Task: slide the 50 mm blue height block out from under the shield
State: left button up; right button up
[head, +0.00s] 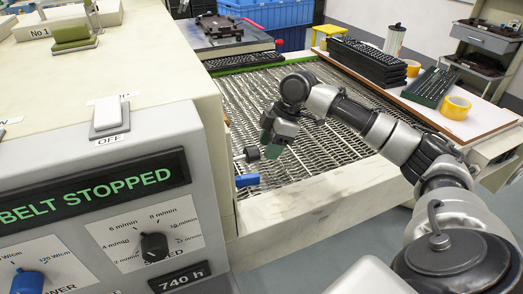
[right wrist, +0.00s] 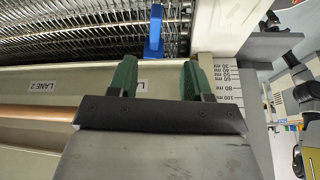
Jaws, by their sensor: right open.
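The blue height block (head: 247,180) sits at the near left edge of the conveyor, beside the cream machine housing (head: 214,150). In the right wrist view the blue block (right wrist: 154,32) stands upright ahead of the fingers, at the edge of the mesh belt. My right gripper (head: 272,147) is above the belt's near left part, to the right of the block. Its two green-padded fingers (right wrist: 157,78) are apart with nothing between them. I cannot tell which part is the shield or how the block touches it. My left gripper is not in view.
A printed height scale (right wrist: 231,82) is on the cream wall right of the fingers. Black keyboards (head: 367,62) and yellow tape (head: 455,107) lie on the right-hand table. The mesh belt (head: 325,140) around the gripper is bare.

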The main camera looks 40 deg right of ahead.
aim_at(253, 175)
jog(key=x, duration=0.3)
jog(key=b+x, duration=0.1)
jog(key=x, duration=0.6)
jog(key=shift+w+d+f, duration=0.15)
jog(key=shift+w+f, duration=0.15)
jog(key=shift+f, duration=0.05)
jog(key=shift+a+f, duration=0.2)
jog(key=shift+f, duration=0.35)
jog(key=shift+w+f, duration=0.1)
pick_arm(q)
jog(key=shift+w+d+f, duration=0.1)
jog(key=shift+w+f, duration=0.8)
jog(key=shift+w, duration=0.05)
pick_arm(e)
jog(key=shift+c, duration=0.3)
